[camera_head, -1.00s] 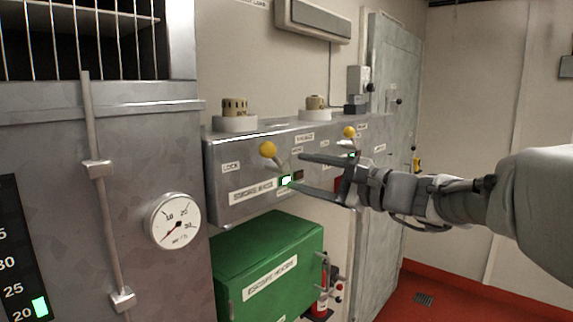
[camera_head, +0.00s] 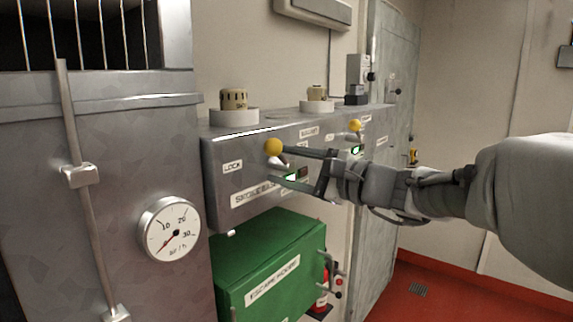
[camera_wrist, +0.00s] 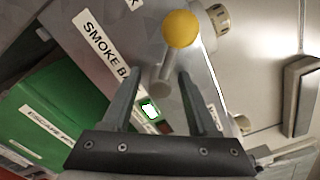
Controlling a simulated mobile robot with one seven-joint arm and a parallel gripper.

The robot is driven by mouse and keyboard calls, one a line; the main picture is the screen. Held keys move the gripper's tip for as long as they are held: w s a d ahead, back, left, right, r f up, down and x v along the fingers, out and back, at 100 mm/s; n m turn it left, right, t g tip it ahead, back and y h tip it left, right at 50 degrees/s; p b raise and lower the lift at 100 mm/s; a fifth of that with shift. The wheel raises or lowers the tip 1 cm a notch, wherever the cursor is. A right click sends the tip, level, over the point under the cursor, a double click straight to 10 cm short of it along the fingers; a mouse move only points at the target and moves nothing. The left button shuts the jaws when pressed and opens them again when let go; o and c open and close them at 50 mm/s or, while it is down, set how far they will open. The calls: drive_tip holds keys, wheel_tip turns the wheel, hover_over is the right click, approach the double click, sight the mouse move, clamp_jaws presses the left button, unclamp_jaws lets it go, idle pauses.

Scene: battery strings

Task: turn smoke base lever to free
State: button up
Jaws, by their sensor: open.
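The smoke base lever (camera_head: 274,147) has a yellow ball knob on a short metal stem, on the front of a grey metal panel (camera_head: 222,205). A LOCK label (camera_head: 232,166) is to its left, and a SMOKE BASE label (camera_head: 254,194) is below. My gripper (camera_head: 274,164) is open at the lever, one finger above the other. In the wrist view the knob (camera_wrist: 181,29) lies beyond the fingertips, and the stem (camera_wrist: 165,75) shows between the two fingers (camera_wrist: 155,85). I cannot tell whether either finger touches the stem. The FREE label is not readable.
A lit green indicator (camera_head: 290,178) sits below the lever. A second yellow-knobbed lever (camera_head: 355,125) is further right on the panel. A green escape hoods box (camera_head: 268,262) is below, and a grey cabinet with a gauge (camera_head: 170,229) stands at left.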

clamp_jaws()
idle(1.4)
